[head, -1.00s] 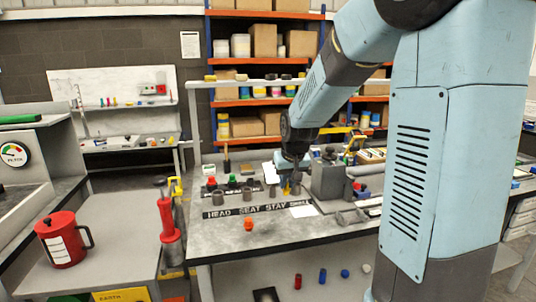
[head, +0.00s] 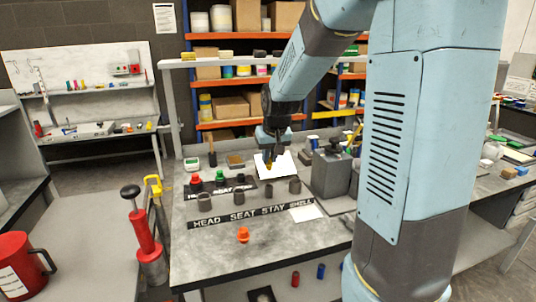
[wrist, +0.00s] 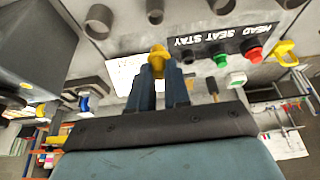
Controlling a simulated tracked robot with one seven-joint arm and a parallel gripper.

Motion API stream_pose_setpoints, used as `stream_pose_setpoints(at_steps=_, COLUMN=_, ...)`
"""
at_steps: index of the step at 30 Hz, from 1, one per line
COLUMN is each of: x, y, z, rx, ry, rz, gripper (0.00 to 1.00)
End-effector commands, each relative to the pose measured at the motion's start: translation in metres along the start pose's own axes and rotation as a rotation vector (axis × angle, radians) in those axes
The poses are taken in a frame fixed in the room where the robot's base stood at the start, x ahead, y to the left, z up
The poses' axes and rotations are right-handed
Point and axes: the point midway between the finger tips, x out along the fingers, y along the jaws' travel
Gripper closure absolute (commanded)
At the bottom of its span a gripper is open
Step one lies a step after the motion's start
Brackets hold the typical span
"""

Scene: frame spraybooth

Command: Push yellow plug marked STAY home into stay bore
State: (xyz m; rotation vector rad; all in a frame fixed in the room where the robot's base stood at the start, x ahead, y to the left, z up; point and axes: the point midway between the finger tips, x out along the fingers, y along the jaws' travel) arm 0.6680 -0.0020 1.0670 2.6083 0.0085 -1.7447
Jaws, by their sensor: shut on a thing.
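My gripper (head: 271,163) points down over the bench and is shut on the yellow plug (wrist: 157,60). The yellow plug also shows small in the head view (head: 268,168); its STAY mark cannot be read. The stay bore (head: 268,190) is the third dark collar in the front row, behind the word STAY. In the wrist view the stay bore (wrist: 155,12) is near the top edge, apart from the plug. The plug hangs clear of the collars, on their far side.
Red (head: 195,181) and green (head: 219,177) plugs stand in the rear rack strip. An orange knobbed piece (head: 243,235) sits in front of the label strip (head: 240,215). A grey block fixture (head: 331,172) rises close to the right of my gripper. White paper (head: 284,165) lies behind.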

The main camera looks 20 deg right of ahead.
Motion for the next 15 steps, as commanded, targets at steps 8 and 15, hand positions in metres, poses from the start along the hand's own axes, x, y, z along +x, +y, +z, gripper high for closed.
stream_pose_setpoints(at_steps=8, x=-0.001, y=-0.001, z=0.000, rx=-0.015, ry=0.000, rz=-0.006, gripper=1.00)
stream_pose_setpoints(at_steps=15, x=0.013, y=-0.002, z=0.006, rx=-0.018, ry=-0.002, rz=-0.007, gripper=1.00)
